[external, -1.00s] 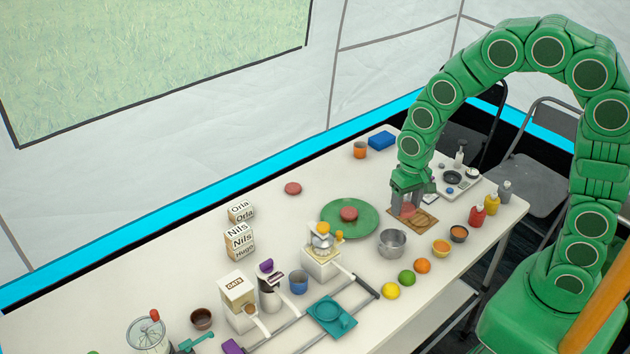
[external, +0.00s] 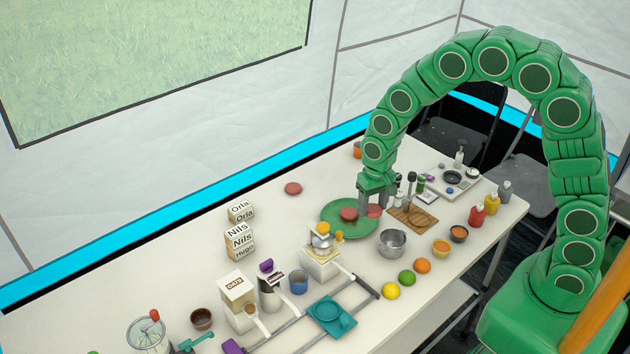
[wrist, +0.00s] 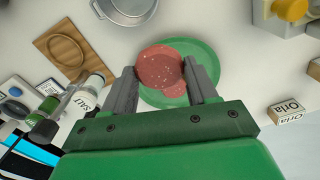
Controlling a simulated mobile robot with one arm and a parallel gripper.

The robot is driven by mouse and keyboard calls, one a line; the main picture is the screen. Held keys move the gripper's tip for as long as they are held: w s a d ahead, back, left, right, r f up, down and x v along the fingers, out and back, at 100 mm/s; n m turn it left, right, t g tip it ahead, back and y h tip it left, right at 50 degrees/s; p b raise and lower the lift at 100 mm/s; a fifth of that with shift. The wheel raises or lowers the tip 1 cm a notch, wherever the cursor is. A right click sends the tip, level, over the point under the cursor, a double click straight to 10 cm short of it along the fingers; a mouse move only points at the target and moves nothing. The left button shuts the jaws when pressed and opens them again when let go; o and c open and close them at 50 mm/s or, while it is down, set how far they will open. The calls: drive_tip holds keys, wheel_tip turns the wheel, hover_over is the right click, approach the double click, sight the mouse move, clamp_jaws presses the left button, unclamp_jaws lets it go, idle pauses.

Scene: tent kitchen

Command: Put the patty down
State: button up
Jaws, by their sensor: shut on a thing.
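My gripper (external: 374,205) is shut on a reddish patty (wrist: 158,66), held between its two fingers. In the external view the held patty (external: 375,211) is at the right edge of the round green plate (external: 338,229). A second patty (external: 349,214) lies on the plate, left of the held one. In the wrist view the held patty is over the green plate (wrist: 208,62) and partly covers the patty on it (wrist: 176,91). I cannot tell the exact height of the held patty. A third patty (external: 293,188) lies on the table.
A wooden board (external: 424,221) is right of the plate, with a salt shaker (wrist: 88,95) and other bottles near it. A metal bowl (external: 391,243) and a juicer (external: 320,262) stand in front of the plate. The table left of the plate is mostly clear.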

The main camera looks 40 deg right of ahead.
hover_over(356, 228)
drive_tip(key=shift+s+f, duration=0.15)
drive_tip(key=shift+f, duration=1.1)
drive_tip(key=shift+s+f, duration=0.1)
drive_tip(key=shift+f, duration=1.1)
drive_tip(key=shift+w+f, duration=0.15)
drive_tip(key=shift+f, duration=1.5)
drive_tip(key=o, duration=1)
drive_tip(key=shift+f, duration=0.1)
drive_tip(key=shift+o, duration=0.2)
